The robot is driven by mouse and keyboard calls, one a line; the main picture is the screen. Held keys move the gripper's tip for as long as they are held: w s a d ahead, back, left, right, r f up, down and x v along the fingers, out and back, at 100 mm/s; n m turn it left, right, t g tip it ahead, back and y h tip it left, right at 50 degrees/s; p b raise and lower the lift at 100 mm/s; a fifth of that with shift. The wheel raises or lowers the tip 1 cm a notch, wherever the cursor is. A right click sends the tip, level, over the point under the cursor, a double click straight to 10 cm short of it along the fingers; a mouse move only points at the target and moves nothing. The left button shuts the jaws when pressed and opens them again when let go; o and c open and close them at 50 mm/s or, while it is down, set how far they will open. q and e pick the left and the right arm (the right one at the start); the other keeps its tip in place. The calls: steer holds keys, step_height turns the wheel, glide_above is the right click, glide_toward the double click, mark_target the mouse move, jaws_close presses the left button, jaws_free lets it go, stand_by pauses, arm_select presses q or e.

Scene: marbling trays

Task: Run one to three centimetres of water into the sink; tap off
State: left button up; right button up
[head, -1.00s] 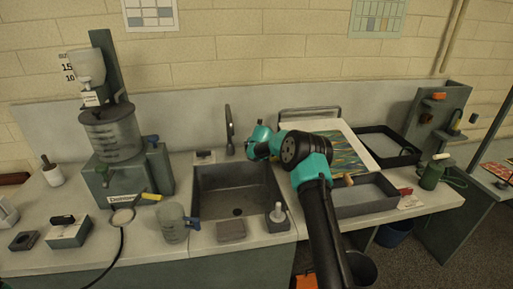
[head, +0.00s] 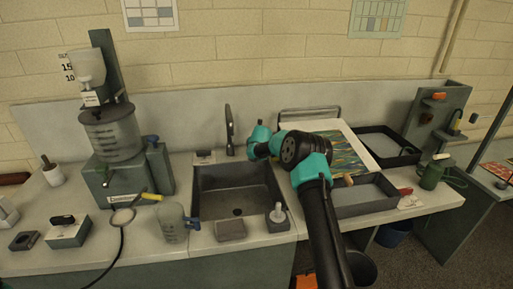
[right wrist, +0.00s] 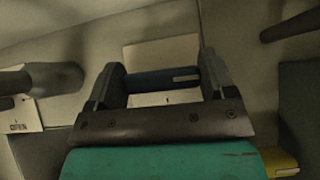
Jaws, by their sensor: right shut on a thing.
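The grey sink (head: 202,182) is set into the counter in the head view. Its drain shows at the bottom and I see no clear water surface. The dark tap (head: 229,130) stands upright behind it, and I cannot make out a stream. My right gripper (head: 251,152) is at the sink's back right corner, to the right of the tap. In the right wrist view it is shut on a dark blue bar (right wrist: 165,79), apparently the tap's lever, with a pale label behind. In the head view my gripper hides this bar. My left gripper is not in view.
A measuring jug (head: 172,222), a grey block (head: 230,230) and a small dispenser (head: 278,218) stand along the sink's front and left. A tank on a green stand (head: 128,185) is further left. Trays (head: 366,207) lie right of my arm. An "OPEN" label (right wrist: 18,118) shows in the wrist view.

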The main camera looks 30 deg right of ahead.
steer(key=shift+m+h, duration=0.5)
steer(key=shift+m, duration=0.2)
steer(key=m+g+h, duration=0.1)
steer(key=m, duration=0.1)
steer(key=m+g+h, duration=0.1)
steer(key=m, duration=0.1)
steer(key=shift+a+g+h, duration=0.1)
steer(key=shift+g+h, duration=0.2)
steer(key=m+g+h, duration=0.1)
steer(key=m, duration=0.1)
steer(key=m+g, duration=0.1)
steer(key=m, duration=0.1)
steer(key=shift+m+g+h, duration=0.3)
steer(key=shift+g+h, duration=0.1)
steer(key=shift+m+g, duration=0.3)
steer(key=o, duration=0.9)
steer(key=shift+r, duration=0.1)
